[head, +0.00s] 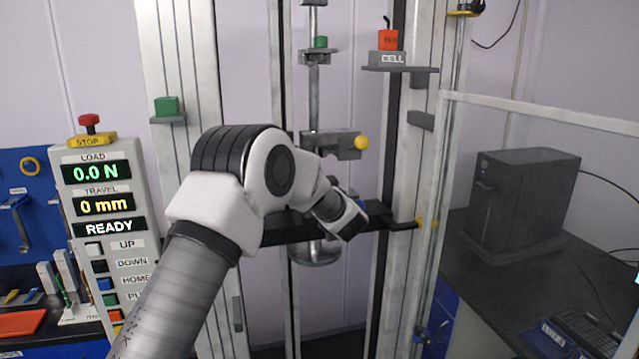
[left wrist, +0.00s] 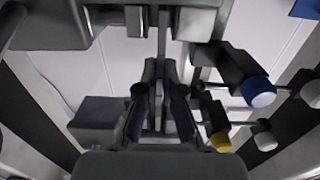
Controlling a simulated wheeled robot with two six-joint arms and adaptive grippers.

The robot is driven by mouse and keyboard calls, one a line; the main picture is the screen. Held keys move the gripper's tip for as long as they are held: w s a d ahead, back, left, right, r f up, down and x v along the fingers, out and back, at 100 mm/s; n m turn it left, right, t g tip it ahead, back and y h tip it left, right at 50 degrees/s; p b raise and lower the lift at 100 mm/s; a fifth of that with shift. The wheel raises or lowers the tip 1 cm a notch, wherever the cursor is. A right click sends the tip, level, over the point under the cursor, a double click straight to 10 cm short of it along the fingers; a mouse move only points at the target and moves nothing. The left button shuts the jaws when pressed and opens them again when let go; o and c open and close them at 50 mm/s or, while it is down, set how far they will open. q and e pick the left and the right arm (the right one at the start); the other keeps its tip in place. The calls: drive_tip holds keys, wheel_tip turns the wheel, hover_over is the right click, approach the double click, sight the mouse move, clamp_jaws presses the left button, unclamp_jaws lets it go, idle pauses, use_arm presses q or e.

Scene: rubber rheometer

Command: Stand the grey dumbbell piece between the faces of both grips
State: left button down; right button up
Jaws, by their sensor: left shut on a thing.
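The upper grip (head: 325,144) with its yellow knob (head: 361,143) hangs on the load column in the head view. The lower grip is mostly hidden behind my left arm; a bit of blue shows beside my wrist. In the left wrist view my left gripper (left wrist: 160,78) is shut on the grey dumbbell piece (left wrist: 162,42), a thin strip seen edge-on. Its far end reaches between two grey grip blocks (left wrist: 196,22); I cannot tell whether it touches them. A blue knob (left wrist: 258,93) and a yellow knob (left wrist: 220,142) stand to the right. My right gripper is not in view.
The control panel (head: 105,225) at left reads 0.0 N, 0 mm and READY. Upright columns (head: 180,80) flank the grips. A clear guard with a pale frame (head: 540,112) stands at right, before a dark box (head: 525,205). A dark crossbeam (head: 285,228) runs behind my wrist.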

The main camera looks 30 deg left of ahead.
use_arm(q)
drive_tip(key=shift+w+a, duration=0.1)
drive_tip(key=shift+a, duration=0.05)
drive_tip(key=shift+f, duration=0.2)
idle(0.5)
drive_tip(key=c, duration=1.2)
unclamp_jaws()
drive_tip(key=shift+c, duration=0.2)
drive_tip(key=v, duration=1.2)
